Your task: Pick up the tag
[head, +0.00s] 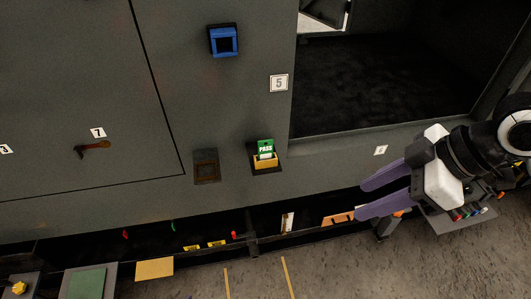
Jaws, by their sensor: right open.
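A green tag marked PASS (265,146) stands upright in a small yellow holder (266,163) on the grey enclosure front, near the middle of the head view. My right gripper (362,200) comes in from the right with two purple fingers pointing left. Its fingers are apart with nothing between them. It is to the right of the tag and lower in the picture, clear of it. The tag's lower part is hidden by the holder. My left gripper is not in view.
A blue square frame (223,41) and a brown square socket (206,168) are on the panel. A dark open compartment (390,70) lies at upper right. A dark trough below holds yellow pieces (216,243), a white piece (288,222) and an orange block (338,219).

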